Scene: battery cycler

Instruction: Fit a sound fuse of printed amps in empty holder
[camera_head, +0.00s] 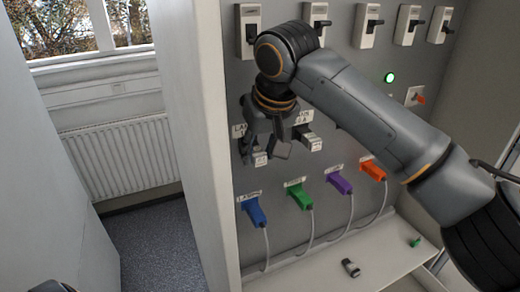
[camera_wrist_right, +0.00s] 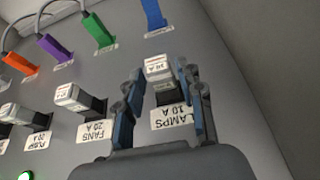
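My right gripper (camera_head: 268,148) is at the LAMPS 10 A holder on the grey panel. In the right wrist view its fingers (camera_wrist_right: 160,88) are apart, one on each side of the white-capped LAMPS fuse (camera_wrist_right: 158,68); I see narrow gaps and no clear contact. This fuse sits in its dark holder (camera_wrist_right: 168,97). The FANS 20 A holder (camera_wrist_right: 97,106) carries a white-capped fuse (camera_wrist_right: 70,94), and the PUMP holder (camera_wrist_right: 38,122) another (camera_wrist_right: 9,111). A loose white-and-dark fuse (camera_head: 350,268) lies on the shelf; its print is unreadable. My left gripper is not identifiable.
Blue (camera_head: 255,212), green (camera_head: 300,196), purple (camera_head: 340,182) and orange (camera_head: 373,169) plugs with cables are below the holders. Several breakers line the top. A green lamp (camera_head: 389,77) is lit. A small green object (camera_head: 415,242) lies on the shelf (camera_head: 310,272). A cabinet wall (camera_head: 200,150) bounds the panel's left.

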